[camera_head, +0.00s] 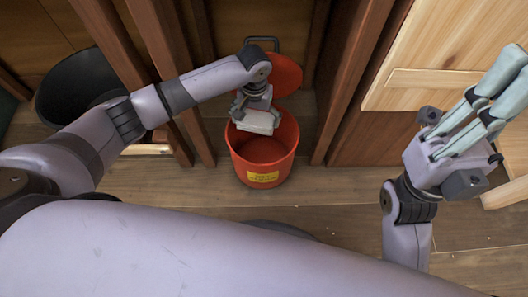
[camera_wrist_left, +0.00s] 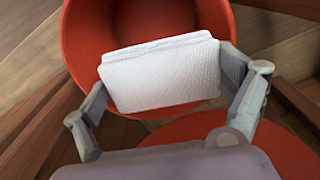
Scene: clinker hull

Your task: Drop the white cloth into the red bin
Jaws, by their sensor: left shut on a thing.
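The white cloth (camera_head: 257,121) is a folded pad. My left gripper (camera_head: 256,112) is shut on it and holds it over the open mouth of the red bin (camera_head: 263,165). In the left wrist view the cloth (camera_wrist_left: 162,74) sits between the two fingers of my left gripper (camera_wrist_left: 165,85), with the inside of the red bin (camera_wrist_left: 205,14) behind it. The bin stands upright on the floor with a yellow label on its front. Its red lid (camera_head: 287,74) stands open at the back. My right gripper (camera_head: 478,115) is at the right, away from the bin, with nothing seen in it.
A black bucket (camera_head: 80,90) stands at the left behind wooden posts. Upright wooden ribs (camera_head: 358,75) flank the bin on both sides. Pale wooden panels (camera_head: 430,60) are at the right.

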